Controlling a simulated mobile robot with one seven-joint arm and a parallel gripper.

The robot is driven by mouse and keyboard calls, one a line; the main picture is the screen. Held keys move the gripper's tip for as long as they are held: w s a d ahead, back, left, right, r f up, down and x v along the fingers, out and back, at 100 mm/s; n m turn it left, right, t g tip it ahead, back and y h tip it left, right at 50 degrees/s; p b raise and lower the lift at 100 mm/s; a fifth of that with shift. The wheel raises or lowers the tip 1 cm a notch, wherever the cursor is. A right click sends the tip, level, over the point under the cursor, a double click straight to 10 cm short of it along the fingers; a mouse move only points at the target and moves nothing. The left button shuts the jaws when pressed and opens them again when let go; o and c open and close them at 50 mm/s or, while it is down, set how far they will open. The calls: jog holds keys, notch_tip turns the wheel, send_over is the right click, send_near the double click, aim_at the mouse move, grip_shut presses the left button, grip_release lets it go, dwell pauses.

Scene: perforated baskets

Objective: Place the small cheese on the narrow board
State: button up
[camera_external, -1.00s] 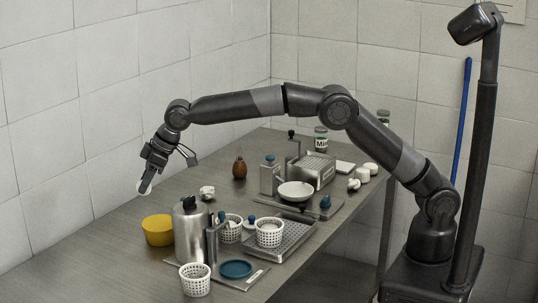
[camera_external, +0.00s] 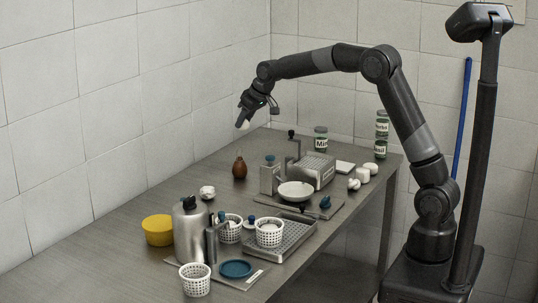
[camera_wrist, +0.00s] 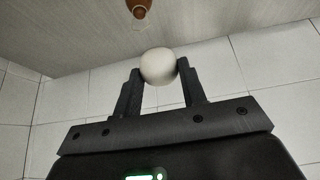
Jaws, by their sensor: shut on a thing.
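My gripper (camera_external: 244,117) is shut on a small white round cheese (camera_wrist: 158,66), held between its two fingertips in the wrist view. In the external view the cheese (camera_external: 241,124) shows as a pale spot below the fingers, in the air above the far left part of the table. A flat grey board (camera_external: 258,274) lies at the front under a blue dish, and another (camera_external: 334,209) lies under the white bowl. I cannot tell for certain which is the narrow board.
The left back strip is mostly clear.

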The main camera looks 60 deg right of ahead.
jog(key=s+d+m+h, duration=0.1)
jog(key=s+d+m, duration=0.1)
jog(key=s+d, duration=0.8)
jog(key=s+d+m+h, duration=0.1)
jog(key=s+d+m, duration=0.2)
jog(key=s+d, duration=0.75)
jog(key=s+d+f+m+g+h, duration=0.1)
jog(key=s+d+f+m+h, duration=0.15)
jog(key=s+d, duration=1)
jog(key=y, duration=0.1)
send_over(342, 167)
jog(key=w+d, duration=0.1)
jog(key=w, duration=0.3)
jog(key=shift+m, duration=0.25)
jog(key=f, duration=1.1)
jog(key=shift+s+f, duration=0.25)
jog(key=shift+f, duration=2.05)
jog(key=shift+f, duration=0.1)
jog(key=o, duration=1)
jog(key=shift+c, duration=0.2)
